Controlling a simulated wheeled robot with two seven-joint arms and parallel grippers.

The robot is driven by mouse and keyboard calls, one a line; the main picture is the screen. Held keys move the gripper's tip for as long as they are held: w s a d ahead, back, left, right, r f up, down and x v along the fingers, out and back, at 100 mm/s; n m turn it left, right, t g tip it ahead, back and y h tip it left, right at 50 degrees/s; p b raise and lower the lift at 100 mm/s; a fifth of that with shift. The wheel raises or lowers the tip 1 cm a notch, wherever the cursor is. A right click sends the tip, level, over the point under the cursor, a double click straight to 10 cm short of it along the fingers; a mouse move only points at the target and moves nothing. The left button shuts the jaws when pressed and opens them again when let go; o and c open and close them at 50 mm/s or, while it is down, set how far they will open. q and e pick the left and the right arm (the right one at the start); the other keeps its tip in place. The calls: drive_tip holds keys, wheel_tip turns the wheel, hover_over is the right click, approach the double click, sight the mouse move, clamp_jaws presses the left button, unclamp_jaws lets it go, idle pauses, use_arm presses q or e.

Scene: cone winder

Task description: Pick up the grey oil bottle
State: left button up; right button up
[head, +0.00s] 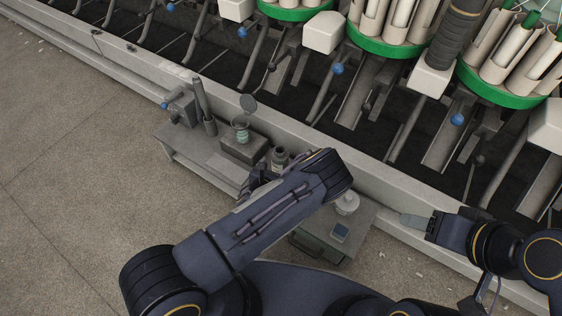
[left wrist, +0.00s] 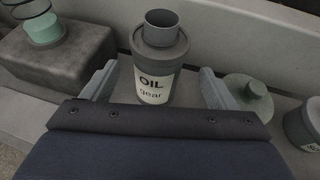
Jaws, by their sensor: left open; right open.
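The grey oil bottle (left wrist: 154,88) stands upright in the left wrist view, with a wide open neck and a white label reading "OIL gear". In the head view the bottle (head: 280,157) is partly hidden by my left arm. My left gripper (left wrist: 157,85) is open, one finger on each side of the bottle. Gaps show between the fingers and the bottle. In the head view the left gripper (head: 258,180) is mostly hidden behind my own arm. My right gripper (head: 418,221) is out to the right, away from the bottle, and empty.
A grey block (left wrist: 58,55) with a teal cup-like item (left wrist: 42,28) stands left of the bottle. A knobbed grey-green item (left wrist: 248,92) and another container (left wrist: 303,122) are at right. A ledge wall runs behind. The winder with green rings (head: 385,45) lies beyond.

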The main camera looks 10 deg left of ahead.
sight(277, 164)
use_arm(q)
drive_tip(key=b+x, duration=0.1)
drive_tip(key=x, duration=0.3)
drive_tip(key=shift+a+b, duration=0.2)
drive_tip(key=shift+b, duration=0.1)
drive_tip(key=shift+w+d+f, duration=0.1)
drive_tip(key=shift+w+f, duration=0.1)
drive_tip(key=shift+w, duration=0.35)
drive_tip(key=c, duration=1.1)
drive_tip(key=shift+c, duration=0.8)
drive_tip(key=shift+r, duration=0.15)
